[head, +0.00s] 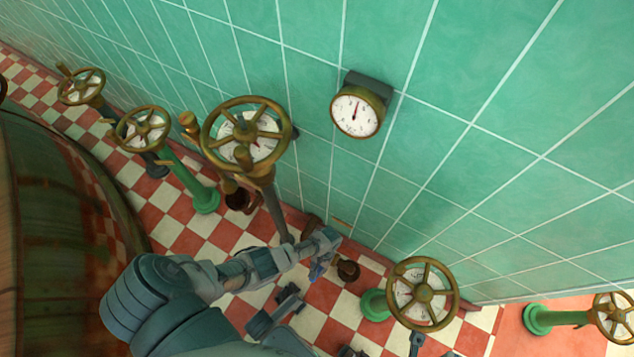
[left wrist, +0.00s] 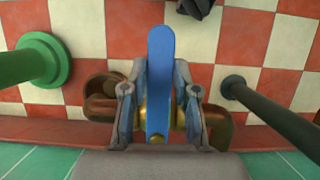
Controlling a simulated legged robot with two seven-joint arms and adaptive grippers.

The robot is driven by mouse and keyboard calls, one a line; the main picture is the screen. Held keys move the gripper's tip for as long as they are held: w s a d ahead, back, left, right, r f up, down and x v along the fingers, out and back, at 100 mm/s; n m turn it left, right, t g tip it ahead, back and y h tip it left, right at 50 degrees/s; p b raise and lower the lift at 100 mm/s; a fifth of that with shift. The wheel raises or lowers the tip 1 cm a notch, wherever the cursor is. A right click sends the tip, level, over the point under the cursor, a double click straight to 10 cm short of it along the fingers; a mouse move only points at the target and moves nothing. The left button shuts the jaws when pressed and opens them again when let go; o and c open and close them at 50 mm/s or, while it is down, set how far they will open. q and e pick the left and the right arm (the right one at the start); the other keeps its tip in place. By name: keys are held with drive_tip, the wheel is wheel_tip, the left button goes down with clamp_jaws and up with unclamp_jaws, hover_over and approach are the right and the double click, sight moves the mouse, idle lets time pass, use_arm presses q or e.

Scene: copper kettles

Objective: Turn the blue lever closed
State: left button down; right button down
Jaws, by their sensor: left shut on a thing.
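The blue lever (left wrist: 160,75) is a flat bar on a brass valve body (left wrist: 155,136). In the left wrist view it points up the picture, away from the wall, across the copper pipe (left wrist: 100,108). My left gripper (left wrist: 157,95) has one finger on each side of the lever and is shut on it. In the head view my left gripper (head: 322,248) is low by the wall, and only a small part of the blue lever (head: 316,271) shows below it.
A green pedestal (head: 376,304) with a brass handwheel (head: 423,293) stands right of the lever. A larger handwheel (head: 245,137) stands left on a dark post (left wrist: 250,97), close to my gripper. A gauge (head: 358,110) hangs on the tiled wall. A big copper kettle (head: 60,230) fills the left.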

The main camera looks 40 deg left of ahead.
use_arm(q)
drive_tip(key=shift+w+d, duration=0.15)
drive_tip(key=shift+w, duration=0.1)
drive_tip(key=c, duration=0.9)
unclamp_jaws()
drive_tip(key=shift+s, duration=0.1)
drive_tip(key=v, duration=1.2)
drive_tip(key=shift+f, duration=0.1)
